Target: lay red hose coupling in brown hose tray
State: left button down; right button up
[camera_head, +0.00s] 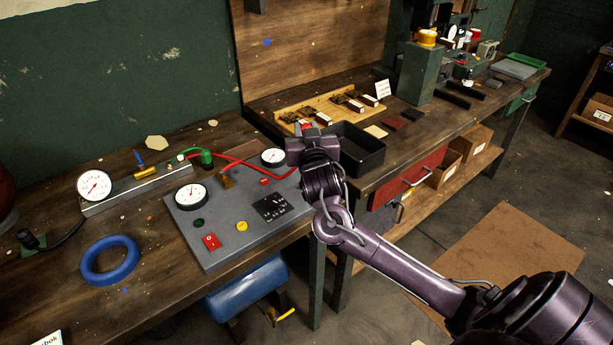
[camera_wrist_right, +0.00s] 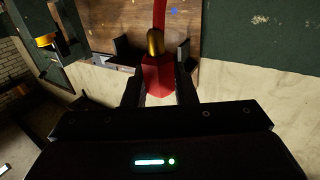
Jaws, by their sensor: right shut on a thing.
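The red hose coupling (camera_wrist_right: 157,76) is between the two fingers of my right gripper (camera_wrist_right: 159,88) in the wrist view. A brass tip (camera_wrist_right: 155,42) and a red hose run out from it, away from the gripper. In the head view my right gripper (camera_head: 309,138) is shut on the coupling, and only a bit of red (camera_head: 307,126) shows past it. A dark, nearly black open tray (camera_head: 373,165) stands on the bench just right of the gripper and looks empty. No clearly brown hose tray shows apart from it. My left gripper is out of view.
A light wooden rack (camera_head: 320,104) with several parts is behind the dark tray. A blue ring (camera_head: 110,276) lies at the left.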

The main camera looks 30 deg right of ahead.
notch_tip(320, 180, down, 9)
jog(key=shift+f+p, duration=0.2)
jog(key=shift+p, duration=0.15)
notch_tip(320, 180, down, 4)
jog(key=shift+f+p, duration=0.1)
jog(key=shift+p, duration=0.3)
jog(key=shift+f, duration=0.25)
jog(key=o, duration=0.9)
jog(key=shift+r+b, duration=0.1)
jog(key=shift+b, duration=0.2)
